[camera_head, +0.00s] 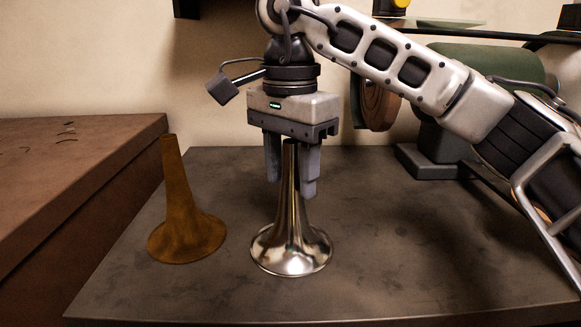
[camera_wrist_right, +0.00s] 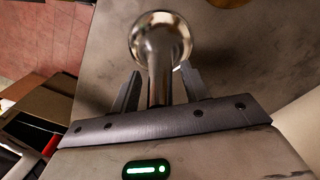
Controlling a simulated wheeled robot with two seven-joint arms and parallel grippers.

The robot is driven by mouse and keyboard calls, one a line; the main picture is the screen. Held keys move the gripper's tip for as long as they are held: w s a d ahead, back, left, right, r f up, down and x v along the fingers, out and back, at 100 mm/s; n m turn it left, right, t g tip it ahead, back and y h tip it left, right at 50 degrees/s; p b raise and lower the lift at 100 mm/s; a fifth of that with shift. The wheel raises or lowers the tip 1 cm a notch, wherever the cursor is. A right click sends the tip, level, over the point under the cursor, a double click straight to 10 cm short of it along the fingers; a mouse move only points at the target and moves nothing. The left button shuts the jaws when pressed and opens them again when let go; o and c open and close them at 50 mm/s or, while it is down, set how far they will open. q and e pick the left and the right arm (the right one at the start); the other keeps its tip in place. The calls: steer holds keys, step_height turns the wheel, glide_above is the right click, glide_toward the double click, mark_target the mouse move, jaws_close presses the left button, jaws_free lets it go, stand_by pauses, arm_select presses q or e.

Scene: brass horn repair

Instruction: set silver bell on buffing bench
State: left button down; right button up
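The silver bell (camera_head: 291,250) stands upright on the dark metal bench (camera_head: 420,270), wide flare down and narrow neck up. It also shows in the right wrist view (camera_wrist_right: 160,45). My right gripper (camera_head: 291,188) points down over the bell, with one finger on each side of the neck. In the right wrist view the gripper (camera_wrist_right: 160,70) is open, with gaps between the fingers and the neck. My left gripper is not in view.
A brown, dull bell (camera_head: 182,220) stands upright on the bench to the left. A rust-brown surface (camera_head: 60,190) lies further left. A green buffing machine with a brown wheel (camera_head: 379,105) stands at the back right. The front right of the bench is clear.

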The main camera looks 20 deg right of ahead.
mark_target(290, 141)
step_height(290, 141, up, 6)
steer(key=shift+r+p, duration=0.2)
steer(key=shift+p, duration=1)
step_height(290, 141, up, 5)
steer(key=shift+r+p, duration=0.2)
steer(key=shift+p, duration=0.85)
steer(key=shift+r, duration=0.3)
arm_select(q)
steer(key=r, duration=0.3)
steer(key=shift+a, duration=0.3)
